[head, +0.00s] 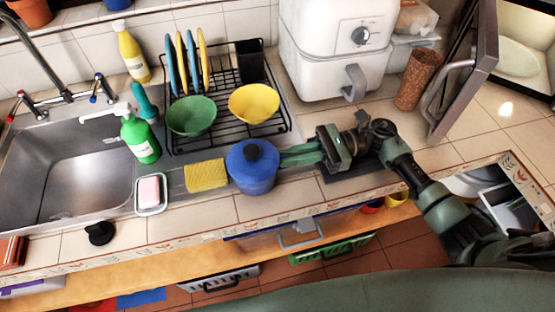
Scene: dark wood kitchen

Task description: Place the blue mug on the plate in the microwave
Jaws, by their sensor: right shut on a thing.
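The blue mug (252,172) is a rounded blue vessel with what looks like a knobbed top. It is upright at the counter's front, just right of the yellow sponge. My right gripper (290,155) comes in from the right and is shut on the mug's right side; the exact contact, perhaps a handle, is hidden. Whether the mug touches the counter is unclear. The microwave (536,86) is at the upper right, partly cut off, with its door (468,65) swung open. A pale round plate (520,57) lies inside it and looks empty. My left gripper is out of view.
A dish rack (222,137) with a green bowl (191,116) and yellow bowl (254,103) stands behind the mug. A white appliance (325,50) and brown cup (416,79) stand left of the microwave door. The sink (70,160) is left. Some counter (475,143) before the door is clear.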

